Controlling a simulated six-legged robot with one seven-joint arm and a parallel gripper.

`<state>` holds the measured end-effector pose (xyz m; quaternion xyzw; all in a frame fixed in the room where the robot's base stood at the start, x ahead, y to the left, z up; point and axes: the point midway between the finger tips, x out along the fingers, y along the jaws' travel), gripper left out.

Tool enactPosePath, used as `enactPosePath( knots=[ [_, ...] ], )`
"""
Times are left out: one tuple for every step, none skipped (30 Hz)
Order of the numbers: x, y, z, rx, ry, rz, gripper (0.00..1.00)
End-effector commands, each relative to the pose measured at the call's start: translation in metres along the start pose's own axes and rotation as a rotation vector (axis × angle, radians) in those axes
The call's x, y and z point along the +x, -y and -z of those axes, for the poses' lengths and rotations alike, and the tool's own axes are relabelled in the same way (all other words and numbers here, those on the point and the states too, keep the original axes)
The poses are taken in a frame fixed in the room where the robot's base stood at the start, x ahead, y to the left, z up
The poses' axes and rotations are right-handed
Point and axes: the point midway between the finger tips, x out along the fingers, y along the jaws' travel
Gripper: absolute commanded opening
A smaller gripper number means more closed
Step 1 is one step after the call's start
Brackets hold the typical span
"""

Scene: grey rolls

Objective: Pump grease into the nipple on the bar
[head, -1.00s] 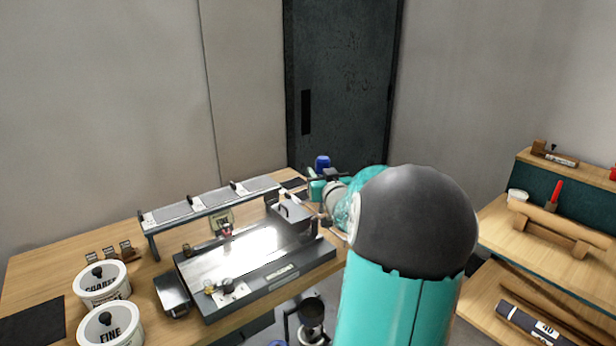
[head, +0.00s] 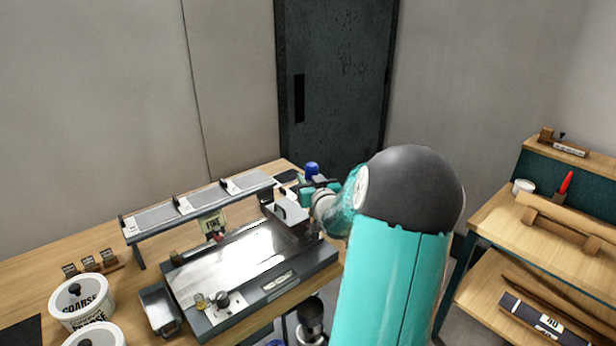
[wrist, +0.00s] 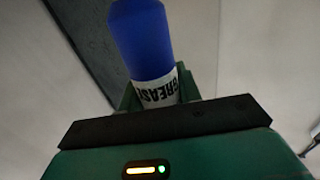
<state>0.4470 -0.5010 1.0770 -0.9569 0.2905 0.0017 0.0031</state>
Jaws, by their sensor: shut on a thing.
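My gripper (wrist: 158,88) is shut on a blue grease container (wrist: 140,40) with a white band lettered GREASE. It stands between the green fingers in the wrist view. In the head view its blue end (head: 311,169) shows above my gripper (head: 316,186), over the far right end of the bench machine (head: 250,296). A small brass fitting (head: 201,300) and a dark knob (head: 222,298) sit at the machine's near left end. I cannot tell which part is the nipple or the bar. The container's tip is not visible, and it is apart from the brass fitting.
Lidded tubs (head: 80,306) and a small dark tray (head: 160,312) are at the left. A shelf unit (head: 487,210) with wooden pieces stands at the right. My arm hides part of the bench's right end.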

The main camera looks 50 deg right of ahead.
Motion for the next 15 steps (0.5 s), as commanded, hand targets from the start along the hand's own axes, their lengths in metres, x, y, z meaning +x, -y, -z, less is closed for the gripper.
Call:
enactPosePath(
  knots=[
    [-0.001,0.0007,0.0015,-0.002,-0.005,0.001,0.11],
    [-0.0016,0.0007,0.0016,-0.003,-0.005,0.001,0.11],
    [-0.0025,0.0006,0.0016,-0.003,-0.005,0.001,0.11],
    [-0.003,0.0005,0.0016,-0.003,-0.004,0.001,0.11],
    [-0.0034,0.0003,0.0014,-0.003,-0.004,0.001,0.11],
    [-0.0039,0.0002,0.0013,-0.003,-0.004,0.001,0.11],
    [-0.0041,0.0002,0.0013,-0.003,-0.004,0.001,0.11],
    [-0.0043,0.0003,0.0013,-0.003,-0.004,0.001,0.11],
    [-0.005,0.0004,0.0014,-0.003,-0.004,0.001,0.11],
    [-0.0056,0.0005,0.0014,-0.004,-0.003,0.001,0.11],
    [-0.0062,0.0006,0.0015,-0.005,-0.003,0.002,0.11],
    [-0.0071,0.0013,0.0017,-0.006,-0.003,0.002,0.11],
    [-0.0075,0.0011,0.0007,-0.006,-0.002,0.002,0.11],
    [-0.0076,0.0006,-0.0014,-0.005,-0.002,0.001,0.11],
    [-0.0076,0.0005,-0.004,-0.004,-0.002,0.001,0.11]
  ],
)
